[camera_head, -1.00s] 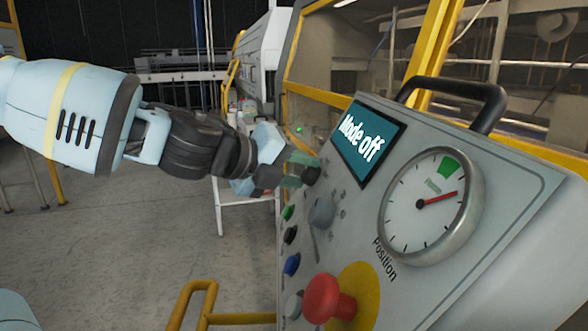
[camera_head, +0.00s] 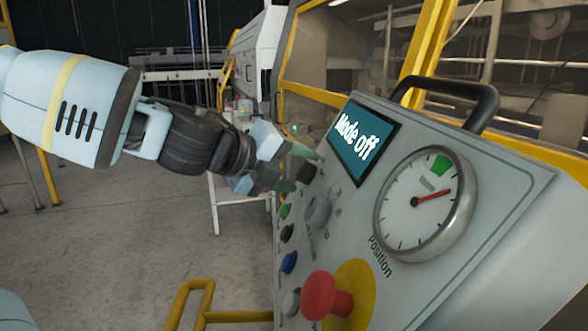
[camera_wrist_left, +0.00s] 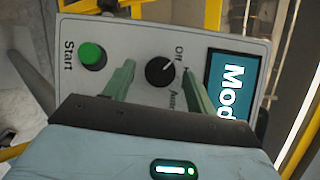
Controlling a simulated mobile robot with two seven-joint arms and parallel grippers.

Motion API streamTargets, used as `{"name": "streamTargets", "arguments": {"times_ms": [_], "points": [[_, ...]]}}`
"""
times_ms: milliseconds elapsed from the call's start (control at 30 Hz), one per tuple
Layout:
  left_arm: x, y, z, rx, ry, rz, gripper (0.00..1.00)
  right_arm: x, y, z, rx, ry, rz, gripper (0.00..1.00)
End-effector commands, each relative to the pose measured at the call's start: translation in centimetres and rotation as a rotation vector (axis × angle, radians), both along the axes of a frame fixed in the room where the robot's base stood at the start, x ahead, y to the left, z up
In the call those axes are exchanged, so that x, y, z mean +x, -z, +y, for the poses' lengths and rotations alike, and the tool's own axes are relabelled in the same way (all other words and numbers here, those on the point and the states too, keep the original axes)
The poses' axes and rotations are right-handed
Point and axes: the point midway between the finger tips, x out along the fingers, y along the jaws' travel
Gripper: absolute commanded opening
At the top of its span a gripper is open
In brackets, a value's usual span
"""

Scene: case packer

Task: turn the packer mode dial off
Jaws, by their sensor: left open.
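The packer mode dial (camera_wrist_left: 160,72) is a black round knob with a white pointer mark aimed at the "Off" label. It also shows in the head view (camera_head: 306,173) as a dark knob beside the screen. The screen (camera_head: 362,141) reads "Mode off"; part of it shows in the left wrist view (camera_wrist_left: 232,84). My left gripper (camera_head: 295,171) is open at the dial. In the left wrist view its green fingers (camera_wrist_left: 158,68) stand on either side of the dial, with a visible gap to each side. My right gripper is not in view.
A green Start button (camera_wrist_left: 92,55) is near the left finger. Lower on the panel (camera_head: 520,180) are several buttons, a grey knob (camera_head: 318,211), a red emergency button (camera_head: 328,296) and a gauge (camera_head: 426,205). A black handle (camera_head: 470,95) tops the panel; a yellow rail (camera_head: 190,300) stands below.

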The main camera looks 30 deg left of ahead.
Motion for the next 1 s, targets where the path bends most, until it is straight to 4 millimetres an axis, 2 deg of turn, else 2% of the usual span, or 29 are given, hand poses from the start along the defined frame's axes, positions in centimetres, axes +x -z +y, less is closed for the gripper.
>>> {"name": "streamTargets", "arguments": {"times_ms": [233, 400, 700, 1000], "points": [[-0.6, -0.5, 0.2, 0.001, -0.001, -0.005, 0.57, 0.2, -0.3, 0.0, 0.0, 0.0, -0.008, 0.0], [-2.7, -1.8, 0.9, 0.002, -0.001, -0.011, 0.57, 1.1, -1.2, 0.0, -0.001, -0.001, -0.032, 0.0], [-5.4, -2.8, 1.9, 0.003, -0.001, -0.003, 0.57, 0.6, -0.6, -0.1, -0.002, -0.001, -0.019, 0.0], [-6.7, -3.3, 2.3, 0.001, 0.0, 0.0, 0.57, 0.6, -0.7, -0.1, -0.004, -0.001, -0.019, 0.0]]}}
